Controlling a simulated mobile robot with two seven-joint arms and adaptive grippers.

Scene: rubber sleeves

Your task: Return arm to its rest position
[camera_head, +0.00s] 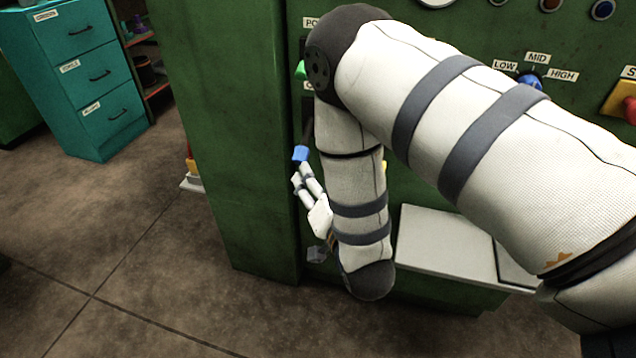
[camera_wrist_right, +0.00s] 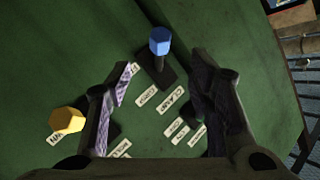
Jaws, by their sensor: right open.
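My right arm, in a white sleeve with grey bands, reaches in from the right in the head view and bends down in front of a green machine (camera_head: 220,120). My right gripper (camera_head: 302,176) is close to the machine's front, its fingers pointing up and left. A lever with a blue tip (camera_head: 300,153) is just beyond the fingertips. In the right wrist view my gripper (camera_wrist_right: 162,85) is open and empty, fingers well apart. The blue-tipped lever (camera_wrist_right: 159,41) stands beyond the gap between them, apparently not touched. My left gripper is not in view.
A yellow knob (camera_wrist_right: 66,120) is beside one finger, on the green panel with several labels. A white ledge (camera_head: 445,243) juts out right of my forearm. A red button on a yellow plate (camera_head: 617,97) is at far right. Teal drawers (camera_head: 88,75) stand left; floor between is clear.

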